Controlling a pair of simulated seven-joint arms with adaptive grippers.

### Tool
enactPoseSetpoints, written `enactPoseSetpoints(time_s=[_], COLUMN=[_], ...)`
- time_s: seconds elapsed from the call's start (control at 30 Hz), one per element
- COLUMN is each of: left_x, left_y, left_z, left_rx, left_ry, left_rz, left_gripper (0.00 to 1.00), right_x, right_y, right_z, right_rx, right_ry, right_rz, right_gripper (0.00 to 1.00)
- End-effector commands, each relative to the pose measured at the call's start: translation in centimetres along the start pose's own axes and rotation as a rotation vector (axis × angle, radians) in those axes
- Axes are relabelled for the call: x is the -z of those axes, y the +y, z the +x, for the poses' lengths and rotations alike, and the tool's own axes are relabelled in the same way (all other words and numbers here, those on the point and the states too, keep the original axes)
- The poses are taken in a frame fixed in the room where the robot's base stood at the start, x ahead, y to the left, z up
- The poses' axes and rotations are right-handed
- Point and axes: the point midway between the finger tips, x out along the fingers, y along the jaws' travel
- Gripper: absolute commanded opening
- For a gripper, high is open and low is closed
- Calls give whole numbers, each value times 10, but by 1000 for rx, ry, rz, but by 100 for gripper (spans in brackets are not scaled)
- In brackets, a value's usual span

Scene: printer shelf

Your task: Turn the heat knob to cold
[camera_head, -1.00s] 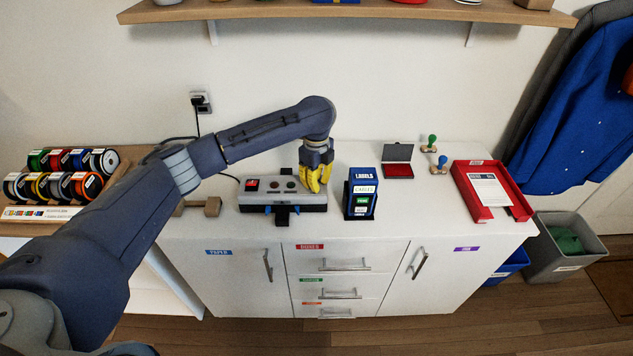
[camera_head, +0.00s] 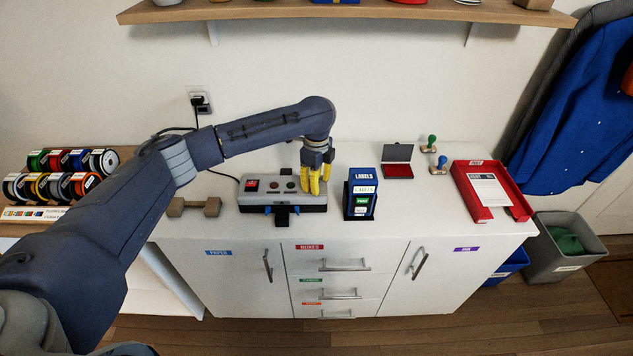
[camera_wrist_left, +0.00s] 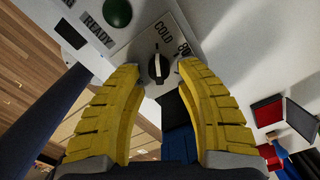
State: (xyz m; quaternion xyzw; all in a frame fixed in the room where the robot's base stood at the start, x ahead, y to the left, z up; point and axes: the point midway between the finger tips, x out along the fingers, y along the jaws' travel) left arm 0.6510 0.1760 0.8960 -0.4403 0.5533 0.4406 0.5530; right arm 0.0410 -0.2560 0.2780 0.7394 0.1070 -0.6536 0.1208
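The heat knob (camera_wrist_left: 158,66) is black with a pale pointer mark, on a light plate on the machine's top. The COLD label (camera_wrist_left: 164,32) and a partly hidden second label (camera_wrist_left: 184,47) are printed beyond it. The pointer mark is toward the top of the wrist view, near COLD; its exact setting is hard to tell. The grey machine (camera_head: 262,196) sits on the cabinet. My left gripper (camera_head: 314,188) points down over its right end, hiding the knob in the head view. Its yellow fingers stand apart on either side of the knob, with a small gap visible.
A blue LABELS box (camera_head: 362,190) stands close right of the machine. A red button (camera_head: 252,185) and a green button (camera_wrist_left: 117,12) are on the machine. An ink pad (camera_head: 398,171), stamps and a red tray (camera_head: 467,190) are farther right. A wooden shelf (camera_head: 350,12) hangs above.

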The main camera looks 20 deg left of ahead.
Motion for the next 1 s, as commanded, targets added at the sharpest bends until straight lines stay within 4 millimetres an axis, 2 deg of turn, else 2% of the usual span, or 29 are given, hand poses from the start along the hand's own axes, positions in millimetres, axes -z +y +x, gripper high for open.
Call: enactPoseSetpoints(time_s=[0.17, 0.7, 1.0], left_x=[0, -1, 0], left_y=[-1, -1, 0], left_z=[-7, -93, -117], left_rx=[2, 3, 1], left_ry=[0, -2, -1], left_rz=[0, 0, 0], left_gripper=[35, 35, 35], right_x=[0, 0, 0], right_y=[2, 1, 0], right_z=[0, 0, 0], right_rx=[-2, -1, 0], right_ry=[0, 0, 0], right_rz=[0, 0, 0], right_gripper=[44, 44, 44])
